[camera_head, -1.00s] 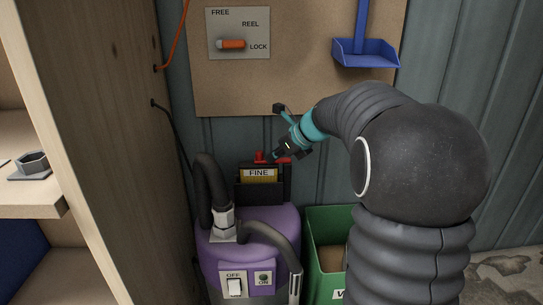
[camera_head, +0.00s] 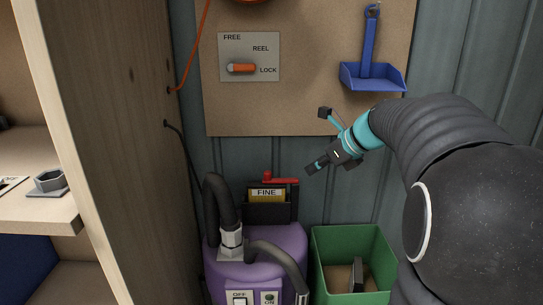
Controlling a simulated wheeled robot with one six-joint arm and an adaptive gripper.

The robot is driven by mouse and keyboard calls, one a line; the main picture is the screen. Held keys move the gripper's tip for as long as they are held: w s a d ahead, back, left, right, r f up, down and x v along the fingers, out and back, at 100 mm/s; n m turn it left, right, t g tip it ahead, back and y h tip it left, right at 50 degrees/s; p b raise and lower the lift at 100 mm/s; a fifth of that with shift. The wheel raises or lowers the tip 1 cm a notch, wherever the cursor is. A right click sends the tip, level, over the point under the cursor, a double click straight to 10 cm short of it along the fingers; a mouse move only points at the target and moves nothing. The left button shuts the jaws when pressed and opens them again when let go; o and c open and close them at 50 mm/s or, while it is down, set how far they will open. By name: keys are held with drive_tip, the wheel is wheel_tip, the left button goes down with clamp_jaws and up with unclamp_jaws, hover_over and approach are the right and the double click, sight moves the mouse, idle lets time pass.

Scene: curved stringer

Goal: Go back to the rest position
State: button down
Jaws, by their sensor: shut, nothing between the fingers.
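My gripper (camera_head: 312,168) is at the middle of the head view, at the end of my dark arm with its teal wrist. Its fingers are shut and hold nothing. It hangs in the air up and to the right of a red lever (camera_head: 281,180), apart from it in the picture. The lever sits on top of a black holder with a yellow label reading FINE (camera_head: 267,194), behind the purple vacuum (camera_head: 262,248).
A green bin (camera_head: 330,255) with a dark object inside stands right of the vacuum. A board (camera_head: 300,110) holds a FREE/REEL/LOCK switch plate (camera_head: 249,57) and a blue dustpan (camera_head: 372,75).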

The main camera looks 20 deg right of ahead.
drive_tip(key=s+f+n+g+h, duration=0.25)
drive_tip(key=s+f+n, duration=0.55)
drive_tip(key=n, duration=0.6)
drive_tip(key=s+a+f+n+h, duration=0.1)
drive_tip(key=s+a+n, duration=0.5)
drive_tip(key=s, duration=0.3)
drive_tip(key=s+a+f+n+h, duration=0.1)
drive_tip(key=s+a+n, duration=0.4)
drive_tip(key=s+n, duration=0.3)
drive_tip(key=shift+s+a+n+t+h, duration=0.35)
drive_tip(key=shift+s+n+t, duration=0.1)
drive_tip(key=shift+s, duration=0.65)
